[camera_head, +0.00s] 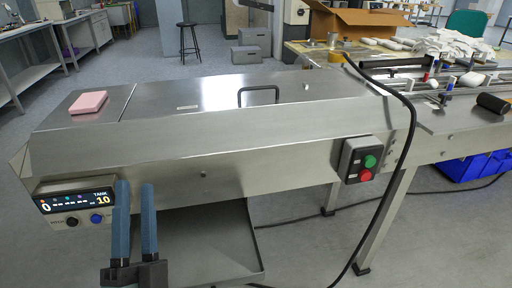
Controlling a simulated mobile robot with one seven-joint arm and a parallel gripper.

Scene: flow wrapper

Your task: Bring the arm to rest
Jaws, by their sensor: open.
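My gripper (134,224) is at the lower left, in front of the steel flow wrapper (180,135). Its two blue-grey fingers point up and stand apart with nothing between them. The fingers overlap the machine's front near the display panel (74,202), which shows "TANK" and the numbers 0 and 10. I cannot tell whether the fingers touch the machine. The rest of my arm is out of the picture.
A control box (358,160) with green and red buttons sits on the front right. A black cable hangs beside it. A pink block (88,102) lies on the lid. A steel tray (205,250) is below. A blue crate (470,165) is at right.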

